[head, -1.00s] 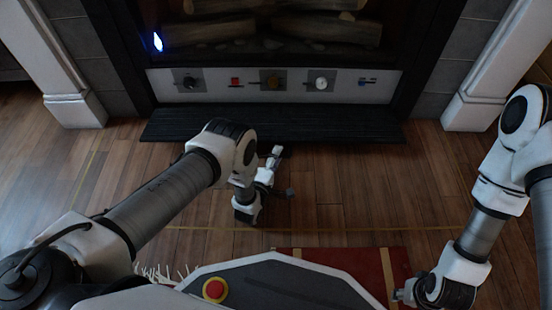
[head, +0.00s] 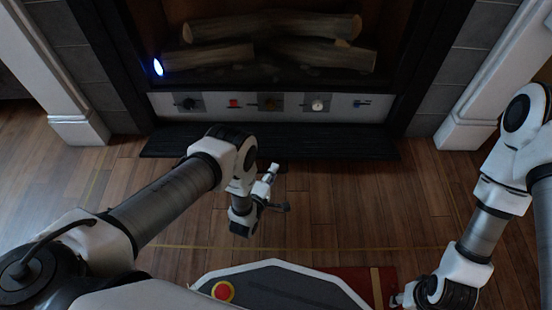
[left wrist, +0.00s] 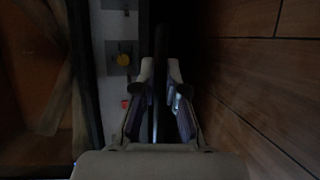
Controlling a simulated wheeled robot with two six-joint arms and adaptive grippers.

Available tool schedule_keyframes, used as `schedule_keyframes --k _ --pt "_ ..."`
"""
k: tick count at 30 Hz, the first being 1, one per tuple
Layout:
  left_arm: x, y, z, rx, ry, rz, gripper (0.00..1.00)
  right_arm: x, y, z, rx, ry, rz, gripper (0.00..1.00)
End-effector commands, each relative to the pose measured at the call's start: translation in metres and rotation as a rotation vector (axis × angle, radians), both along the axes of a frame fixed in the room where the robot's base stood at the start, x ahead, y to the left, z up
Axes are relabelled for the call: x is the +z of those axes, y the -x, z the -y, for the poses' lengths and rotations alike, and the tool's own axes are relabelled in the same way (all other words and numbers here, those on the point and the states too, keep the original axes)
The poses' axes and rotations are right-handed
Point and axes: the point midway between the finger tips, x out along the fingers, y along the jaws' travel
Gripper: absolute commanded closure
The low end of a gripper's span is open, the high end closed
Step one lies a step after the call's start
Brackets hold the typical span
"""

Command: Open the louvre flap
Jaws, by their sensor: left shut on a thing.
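The louvre flap (head: 335,143) is a wide dark ridged panel below the fireplace's control strip, sticking out towards me in the head view. In the left wrist view it shows as a thin dark edge (left wrist: 161,45) running between the fingers. The exact contact is dark. My right gripper (head: 398,299) is low at the right, away from the flap, its fingers mostly hidden.
The control strip (head: 217,104) carries several knobs and switches above the flap. Logs (head: 270,28) lie in the firebox, with a blue-white glow (head: 158,67) at left. White pillars (head: 480,100) flank it. Wooden floor (head: 340,205) is clear before the flap; a red rug (head: 355,280) lies nearer.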

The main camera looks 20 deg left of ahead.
Motion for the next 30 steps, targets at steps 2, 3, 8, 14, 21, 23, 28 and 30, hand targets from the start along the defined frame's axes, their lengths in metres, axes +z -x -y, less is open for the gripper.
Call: schedule_keyframes --k 2,3,8,14,21,23,28,30 --pt "0.004 0.002 0.001 -0.001 0.002 -0.001 1.0 0.005 0.002 0.0 -0.002 0.0 -0.006 0.6" --pt "0.002 0.003 0.001 -0.001 0.003 -0.001 1.0 0.004 0.002 0.0 -0.002 0.0 -0.006 0.6" --pt "0.001 0.003 0.001 -0.003 0.003 -0.001 1.0 0.002 0.003 0.0 -0.002 0.0 -0.007 0.6" --pt "0.001 0.003 0.001 -0.002 0.003 -0.001 0.63 0.002 0.002 0.0 -0.002 0.0 -0.006 0.6" --pt "0.001 0.003 0.001 -0.001 0.002 -0.001 0.63 0.002 0.002 0.0 -0.002 0.0 -0.005 0.6" --pt "0.001 0.007 0.0 -0.001 0.002 -0.002 0.63 0.002 0.002 0.0 -0.002 0.0 -0.006 0.6" --pt "0.004 0.037 -0.003 -0.002 0.002 -0.006 0.63 0.002 0.002 0.0 -0.002 0.0 -0.005 0.6" --pt "0.006 0.055 -0.005 -0.002 0.001 -0.008 0.63 0.002 0.002 0.0 -0.002 0.0 -0.005 0.6"
